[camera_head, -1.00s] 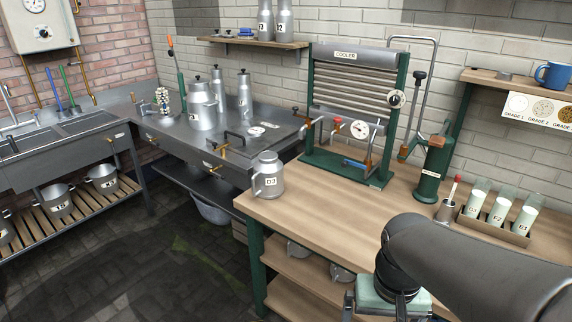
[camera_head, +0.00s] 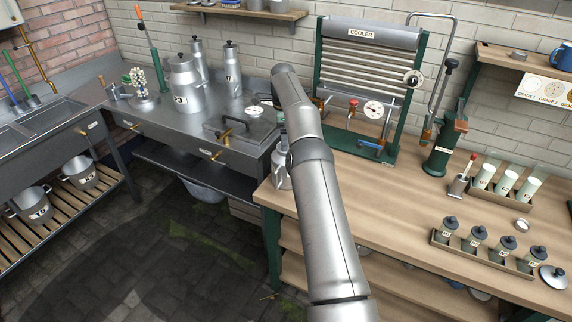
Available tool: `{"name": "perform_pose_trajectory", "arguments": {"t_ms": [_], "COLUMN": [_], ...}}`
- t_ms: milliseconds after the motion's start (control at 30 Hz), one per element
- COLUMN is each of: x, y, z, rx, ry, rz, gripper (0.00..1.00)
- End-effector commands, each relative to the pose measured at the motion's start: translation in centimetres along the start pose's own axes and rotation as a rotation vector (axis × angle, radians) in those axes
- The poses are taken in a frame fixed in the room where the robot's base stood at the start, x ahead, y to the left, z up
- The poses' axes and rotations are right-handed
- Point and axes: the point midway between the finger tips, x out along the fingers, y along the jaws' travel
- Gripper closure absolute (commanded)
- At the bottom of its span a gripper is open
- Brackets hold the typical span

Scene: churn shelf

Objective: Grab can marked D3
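The metal can marked D3 (camera_head: 281,178) stands at the left front corner of the wooden bench. Only its left edge shows; my arm hides the rest, including its label. My arm reaches up from the bottom of the picture and bends at its far end above the can. A small part of my gripper (camera_head: 282,145) seems to show just left of the arm, over the top of the can. Its fingers are hidden, so I cannot tell whether they touch the can.
The cooler (camera_head: 368,75) stands at the back of the bench (camera_head: 400,205). A green hand pump (camera_head: 441,152), a rack of white-filled tubes (camera_head: 505,183) and a tray of small lidded jars (camera_head: 486,252) are to the right. Metal cans (camera_head: 186,88) stand on the steel counter at left.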

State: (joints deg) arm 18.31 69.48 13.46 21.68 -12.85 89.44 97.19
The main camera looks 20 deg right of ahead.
Motion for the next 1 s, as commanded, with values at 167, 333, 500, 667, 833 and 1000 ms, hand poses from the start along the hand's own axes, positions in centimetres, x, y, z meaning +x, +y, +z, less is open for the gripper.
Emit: {"name": "perform_pose_trajectory", "arguments": {"t_ms": [167,333,500,667,833,1000], "x": [1.7,3.4,5.9,7.8,8.3,8.3], "y": [-0.4,-0.4,-0.4,-0.4,-0.4,-0.4], "z": [-1.0,-1.1,-1.0,-1.0,-1.0,-1.0], "rx": [0.075,0.077,0.075,0.075,0.075,0.074], "ry": [-0.005,-0.004,-0.006,-0.005,-0.006,-0.005], "rz": [0.003,0.003,0.003,0.002,0.000,0.000], "gripper": [0.00,0.00,0.00,0.00,0.00,0.14]}}
